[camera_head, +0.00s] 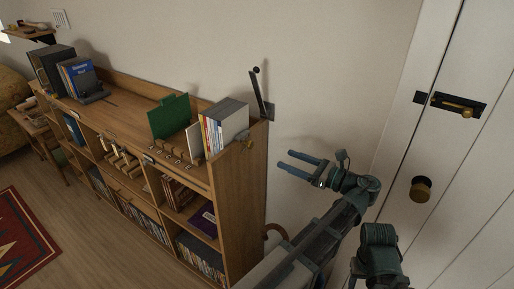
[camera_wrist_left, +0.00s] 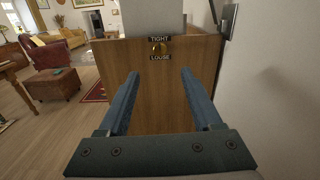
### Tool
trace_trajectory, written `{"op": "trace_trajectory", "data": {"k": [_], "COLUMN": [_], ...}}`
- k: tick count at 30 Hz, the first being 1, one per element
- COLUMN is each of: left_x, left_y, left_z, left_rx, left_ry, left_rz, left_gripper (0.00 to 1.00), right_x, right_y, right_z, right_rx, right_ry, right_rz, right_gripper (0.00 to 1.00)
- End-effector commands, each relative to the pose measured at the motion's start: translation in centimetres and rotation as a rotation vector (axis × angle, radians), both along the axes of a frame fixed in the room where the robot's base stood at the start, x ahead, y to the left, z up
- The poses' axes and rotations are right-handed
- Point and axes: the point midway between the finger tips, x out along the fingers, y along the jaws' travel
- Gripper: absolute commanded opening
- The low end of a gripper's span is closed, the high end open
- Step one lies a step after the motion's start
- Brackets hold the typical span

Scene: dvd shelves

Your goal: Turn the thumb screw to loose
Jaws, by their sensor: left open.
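The thumb screw (camera_wrist_left: 159,48) is a small brass knob on the wooden end panel of the shelf, between a TIGHT label above and a LOOSE label below. It also shows small near the top of the end panel in the head view (camera_head: 248,144). Its exact turn angle is too small to tell. My left gripper (camera_head: 285,159) is open and empty, to the right of the end panel and apart from the screw. In the left wrist view its two fingers (camera_wrist_left: 158,73) point at the panel, with the screw centred just above the fingertips.
The low bookshelf (camera_head: 236,215) carries books and a green divider (camera_head: 169,116) on top. A black bracket (camera_head: 259,93) stands on the wall by the shelf's corner. A white door (camera_head: 431,145) with a brass knob (camera_head: 420,189) is at right. Open floor lies at left.

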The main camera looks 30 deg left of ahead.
Motion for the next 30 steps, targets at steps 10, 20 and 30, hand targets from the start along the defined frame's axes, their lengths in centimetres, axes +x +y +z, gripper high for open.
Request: {"op": "trace_trajectory", "data": {"k": [10, 20, 30], "left_x": [0.4, 0.9, 1.0], "left_y": [7.1, 11.5, 12.3], "left_z": [0.0, 0.0, 0.0], "left_rx": [-0.001, -0.002, -0.002], "left_ry": [-0.001, -0.001, -0.002], "left_rz": [0.004, 0.002, -0.001], "left_gripper": [0.66, 0.66, 0.66], "right_x": [0.0, 0.0, 0.0], "right_y": [0.0, 0.0, 0.0], "right_z": [0.0, 0.0, 0.0], "right_rx": [0.0, 0.0, 0.0], "right_ry": [0.0, 0.0, 0.0], "right_rz": [0.0, 0.0, 0.0], "right_gripper": [0.5, 0.5, 0.5]}}
